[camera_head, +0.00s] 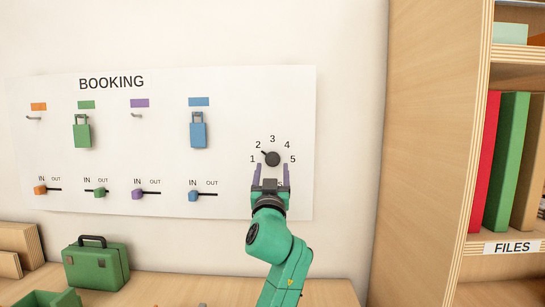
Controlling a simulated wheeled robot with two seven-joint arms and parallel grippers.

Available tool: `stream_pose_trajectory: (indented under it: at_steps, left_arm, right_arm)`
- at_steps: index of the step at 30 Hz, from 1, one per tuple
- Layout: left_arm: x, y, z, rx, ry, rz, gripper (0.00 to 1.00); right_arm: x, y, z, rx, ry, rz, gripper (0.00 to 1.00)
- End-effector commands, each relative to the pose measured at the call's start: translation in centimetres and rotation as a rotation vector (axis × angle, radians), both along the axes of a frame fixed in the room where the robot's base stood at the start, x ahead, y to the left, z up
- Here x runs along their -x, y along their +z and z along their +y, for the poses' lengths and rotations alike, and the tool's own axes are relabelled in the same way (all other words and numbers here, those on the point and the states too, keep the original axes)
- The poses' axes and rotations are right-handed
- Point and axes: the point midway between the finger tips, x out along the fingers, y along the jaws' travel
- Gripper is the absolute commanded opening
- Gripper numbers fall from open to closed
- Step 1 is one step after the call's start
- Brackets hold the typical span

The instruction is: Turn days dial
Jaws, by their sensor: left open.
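The days dial (272,159) is a round black knob on the right part of the white BOOKING board (230,100). The numbers 1 to 5 arc around it, and its pointer sticks out to the upper left, near the 2. My left gripper (271,170) is just below the dial, with its two purple fingers pointing up. The fingers are open, one to each side of the knob's lower edge and apart from it as seen here. Whether they reach the knob in depth I cannot tell. My right gripper is not in view.
A green padlock (82,133) and a blue padlock (198,132) hang on the board. Several IN/OUT sliders line its lower part. A green case (95,263) stands on the wooden counter below. A shelf with binders (512,150) is at the right.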

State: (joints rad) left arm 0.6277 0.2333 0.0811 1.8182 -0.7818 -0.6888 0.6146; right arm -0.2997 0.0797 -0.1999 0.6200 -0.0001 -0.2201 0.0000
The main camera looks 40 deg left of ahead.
Motion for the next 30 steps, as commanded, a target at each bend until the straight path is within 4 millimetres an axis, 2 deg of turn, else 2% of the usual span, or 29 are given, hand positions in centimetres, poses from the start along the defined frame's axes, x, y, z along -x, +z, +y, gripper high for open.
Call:
stream_pose_trajectory:
  at_steps: [1,6,14,15,20,21,30]
  left_arm:
    - [-0.8,0.9,0.7,0.0,0.003,0.001,0.72]
    - [-2.7,1.6,2.1,0.0,0.001,0.0,0.72]
    - [-3.0,1.5,2.3,0.001,0.0,-0.001,0.72]
    - [-3.0,1.5,2.3,0.001,0.0,-0.001,0.68]
    - [-3.0,1.5,2.3,0.0,0.0,0.0,0.07]
    - [-3.0,1.5,2.3,0.0,0.0,0.0,0.0]
    - [-3.0,1.6,2.3,-0.121,-0.002,0.094,0.0]
  right_arm:
    - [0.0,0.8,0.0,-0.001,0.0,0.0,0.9]
    - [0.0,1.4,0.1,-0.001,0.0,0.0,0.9]
    - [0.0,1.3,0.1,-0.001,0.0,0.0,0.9]
    - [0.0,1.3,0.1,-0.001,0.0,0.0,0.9]
    - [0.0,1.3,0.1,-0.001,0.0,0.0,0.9]
    - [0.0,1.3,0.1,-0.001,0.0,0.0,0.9]
    - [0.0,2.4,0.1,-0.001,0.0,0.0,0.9]
